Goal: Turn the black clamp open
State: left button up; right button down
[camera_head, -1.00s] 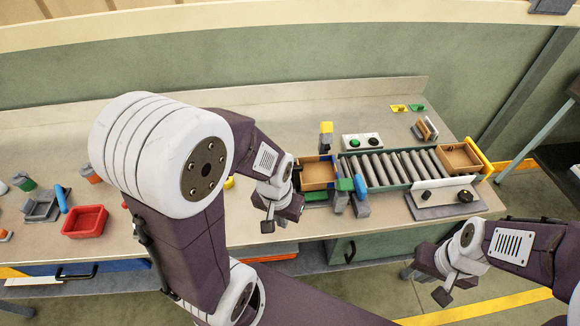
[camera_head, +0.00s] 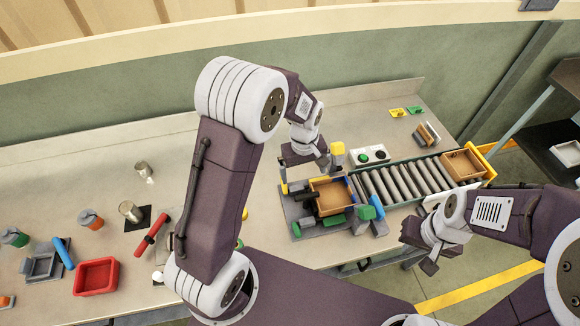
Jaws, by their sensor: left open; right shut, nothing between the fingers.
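A dark, black clamp-like part (camera_head: 308,202) sits at the left edge of the tan box (camera_head: 333,198), on a grey fixture plate at the left end of the roller conveyor. Its exact pose is too small to tell. My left gripper (camera_head: 306,160) is open and empty, just behind and above the box, close to a yellow-topped post (camera_head: 337,150). It appears apart from the clamp. My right gripper (camera_head: 418,248) is shut and empty in front of the table's front edge, to the right of the fixture.
The roller conveyor (camera_head: 403,178) runs right to another tan box (camera_head: 463,166). Green and blue blocks (camera_head: 370,209) stand right of the nearer box. A button box (camera_head: 369,155) stands behind the rollers.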

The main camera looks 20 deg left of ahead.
aim_at(307, 195)
pick_arm(q)
jog(key=shift+m+g, duration=0.3)
jog(key=shift+g, duration=0.1)
jog(key=f+p, duration=0.1)
jog(key=f, duration=0.1)
jog(key=s+d+f+p, duration=0.1)
jog(key=f, duration=0.2)
jog(key=d+f+p, duration=0.1)
jog(key=f, duration=0.2)
jog(key=shift+s+f+p, duration=0.15)
jog(key=shift+f+p, duration=0.1)
jog(key=shift+p, duration=0.15)
jog(key=shift+s+d+f, duration=0.15)
jog(key=shift+d+f, duration=0.1)
jog(key=shift+f, duration=0.05)
jog(key=shift+a, duration=0.1)
pick_arm(e)
jog(key=r, duration=0.3)
jog(key=d+r, duration=0.1)
jog(key=r, duration=0.1)
jog(key=shift+s+r, duration=0.2)
jog(key=shift+s, duration=0.1)
pick_arm(q)
jog(key=shift+a, duration=0.1)
jog(key=c, duration=1.4)
pick_arm(e)
jog(key=shift+w+a, duration=0.1)
jog(key=shift+a, duration=0.05)
